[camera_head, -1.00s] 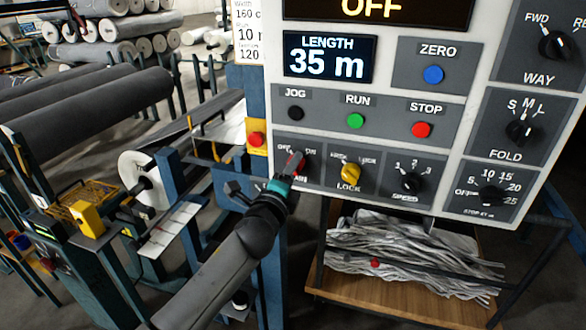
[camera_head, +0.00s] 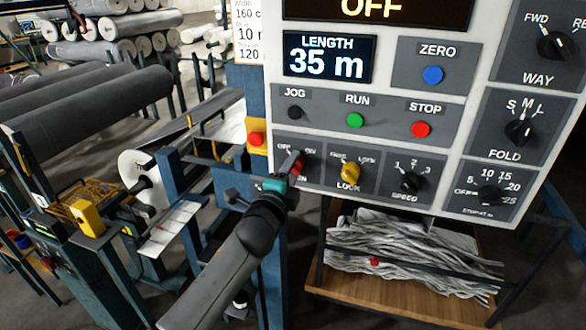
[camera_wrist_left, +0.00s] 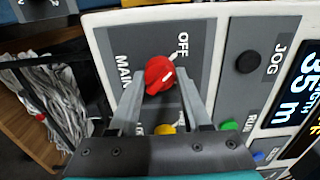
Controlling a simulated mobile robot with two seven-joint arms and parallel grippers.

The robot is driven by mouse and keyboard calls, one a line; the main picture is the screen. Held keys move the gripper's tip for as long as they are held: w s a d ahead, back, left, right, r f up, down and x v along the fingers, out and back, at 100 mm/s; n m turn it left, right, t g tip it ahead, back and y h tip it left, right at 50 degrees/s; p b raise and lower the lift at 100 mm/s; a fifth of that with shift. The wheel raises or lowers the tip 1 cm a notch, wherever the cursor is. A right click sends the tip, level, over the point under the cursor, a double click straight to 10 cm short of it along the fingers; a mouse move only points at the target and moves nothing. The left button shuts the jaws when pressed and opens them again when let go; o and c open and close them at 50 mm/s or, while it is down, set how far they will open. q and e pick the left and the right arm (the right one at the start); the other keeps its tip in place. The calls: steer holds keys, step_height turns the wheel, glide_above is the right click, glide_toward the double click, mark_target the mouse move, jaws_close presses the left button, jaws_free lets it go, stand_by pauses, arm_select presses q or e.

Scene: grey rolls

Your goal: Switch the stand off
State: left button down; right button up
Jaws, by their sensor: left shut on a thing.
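The stand's control panel (camera_head: 375,135) fills the upper right of the head view. Its red MAIN knob (camera_head: 299,160) is at the lower left, under OFF and ON marks. The knob (camera_wrist_left: 159,75) also shows in the left wrist view, with OFF printed beside it. My left gripper (camera_head: 292,171) reaches up to the panel. In the wrist view its two fingers (camera_wrist_left: 161,88) are shut on the knob, one on each side. My right gripper is not in view.
The yellow LOCK knob (camera_head: 349,173) is just right of my gripper. The green RUN button (camera_head: 355,120) and red STOP button (camera_head: 420,129) are above. A red button on a yellow box (camera_head: 256,139) is left. A wooden shelf (camera_head: 400,300) with grey scraps lies below.

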arm_select(q)
steer(key=shift+c, duration=1.8)
jaws_free()
steer(key=v, duration=1.5)
steer(key=shift+s, duration=0.15)
